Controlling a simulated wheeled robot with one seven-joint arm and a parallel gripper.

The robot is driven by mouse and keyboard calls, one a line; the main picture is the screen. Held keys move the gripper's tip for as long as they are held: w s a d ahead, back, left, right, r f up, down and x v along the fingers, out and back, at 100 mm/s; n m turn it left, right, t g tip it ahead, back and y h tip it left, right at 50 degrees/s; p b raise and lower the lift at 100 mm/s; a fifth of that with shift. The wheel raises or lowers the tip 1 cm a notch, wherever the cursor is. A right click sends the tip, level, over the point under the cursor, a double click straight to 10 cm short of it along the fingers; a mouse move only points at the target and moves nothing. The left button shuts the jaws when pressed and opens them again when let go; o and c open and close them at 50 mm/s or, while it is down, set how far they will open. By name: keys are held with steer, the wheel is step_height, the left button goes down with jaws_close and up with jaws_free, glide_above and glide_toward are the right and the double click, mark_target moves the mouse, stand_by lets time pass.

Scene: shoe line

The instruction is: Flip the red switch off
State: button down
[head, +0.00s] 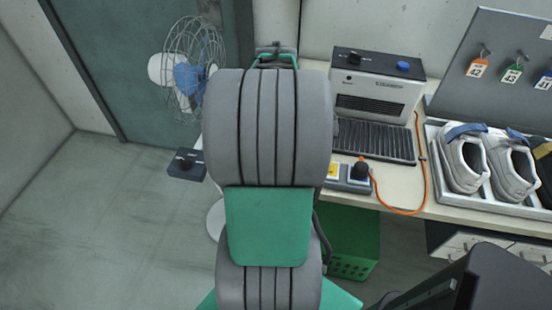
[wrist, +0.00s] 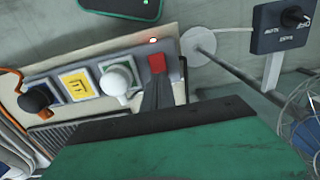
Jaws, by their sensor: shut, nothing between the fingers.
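The red switch (wrist: 157,63) is at the right end of a pale control panel (wrist: 104,48) in the wrist view. A small red light (wrist: 153,40) glows just above it. My gripper (wrist: 156,82) is shut and empty, its dark fingertips right at the lower edge of the switch. I cannot tell whether they touch it. The fingers hide the area below the switch, and which way the switch is set is unclear. In the head view my arm hides the switch and the gripper.
A white knob (wrist: 117,79), a yellow label (wrist: 77,88) and a black knob (wrist: 35,99) sit left of the switch. A fan (head: 190,75) and its control box (head: 186,165) stand left of my arm. A grey machine (head: 378,88) and shoes (head: 465,163) are on the bench.

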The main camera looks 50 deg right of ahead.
steer(key=shift+f+b, duration=0.7)
steer(key=shift+f, duration=0.5)
stand_by(0.3)
step_height(320, 180, up, 7)
steer(key=p, duration=0.5)
steer(key=shift+r+p, duration=0.15)
steer(key=shift+p, duration=0.15)
steer(key=shift+w+d+f+n, duration=0.15)
steer(key=shift+f+n, duration=0.1)
steer(key=shift+n, duration=0.75)
steer(key=s+a+f, duration=0.1)
steer(key=a, duration=0.1)
steer(key=s+a+f, duration=0.1)
steer(key=f, duration=0.1)
steer(key=shift+s+a, duration=0.35)
steer(key=w+a+r+n+t, duration=0.1)
steer(key=w+a+r+n, duration=0.2)
steer(key=a, duration=0.6)
steer(key=w+a+r+n+t, duration=0.1)
steer(key=a+n, duration=0.4)
steer(key=a, duration=0.5)
steer(key=w+a+r+n+t, duration=0.1)
steer(key=w+a+r+n, duration=0.2)
steer(key=a, duration=0.6)
steer(key=shift+w+a+r+n+t, duration=0.2)
steer(key=shift+w+r+n+t, duration=0.15)
steer(key=shift+w+r, duration=0.65)
